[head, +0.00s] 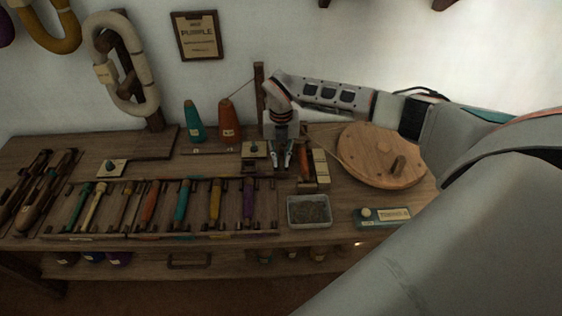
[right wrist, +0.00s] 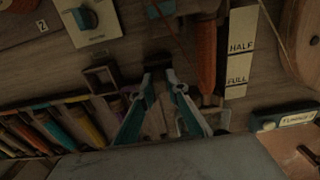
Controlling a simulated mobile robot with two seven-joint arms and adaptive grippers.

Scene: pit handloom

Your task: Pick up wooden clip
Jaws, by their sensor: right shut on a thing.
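My right gripper (head: 282,160) reaches down over the middle of the bench, just left of an orange wound bobbin. In the right wrist view its two teal-edged fingers (right wrist: 160,76) come together at their tips. They are shut on a small dark piece (right wrist: 157,61), which appears to be the wooden clip. It is dim and partly hidden by the fingertips, so I cannot make out its full shape or whether it touches the bench. My left gripper is not in view.
A rack of coloured bobbins (head: 150,232) lies to the left. A grey tray (head: 309,211) stands in front, with a round wooden disc (head: 382,150) to the right. The HALF/FULL gauge (right wrist: 240,48) is close to the gripper. Teal (head: 194,122) and orange (head: 228,120) cones stand behind.

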